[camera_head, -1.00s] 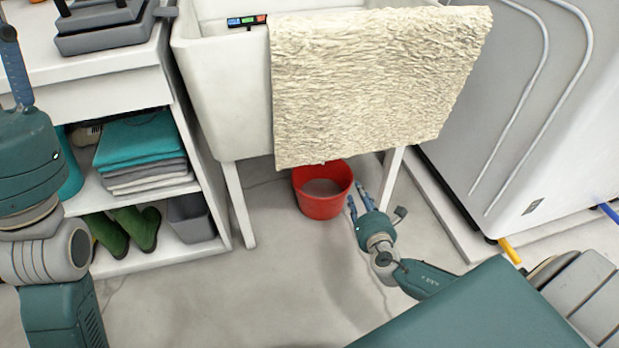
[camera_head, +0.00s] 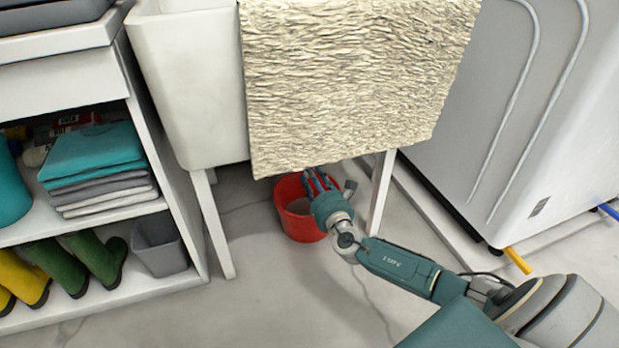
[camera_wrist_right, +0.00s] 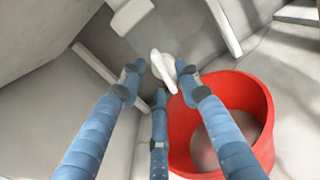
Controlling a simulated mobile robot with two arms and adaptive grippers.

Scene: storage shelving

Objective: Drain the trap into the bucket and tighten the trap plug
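A red bucket (camera_head: 295,222) stands on the floor under the sink, with something greyish inside; it also shows at the right in the right wrist view (camera_wrist_right: 180,130). A white, wing-shaped piece (camera_wrist_right: 162,68), seemingly the trap plug, shows in the right wrist view. My right gripper (camera_head: 321,180) reaches in under the sink, over the bucket's right side. In the right wrist view its blue fingers (camera_wrist_right: 160,76) are spread around the white piece, with gaps between; contact cannot be told. The trap is hidden in the head view. My left gripper is out of view.
A cream towel (camera_head: 350,80) hangs over the white sink's front (camera_head: 190,90). A sink leg (camera_head: 381,195) stands close right of my right gripper. Shelving (camera_head: 110,225) with towels and boots is at left, a white appliance (camera_head: 480,130) at right. Front floor is clear.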

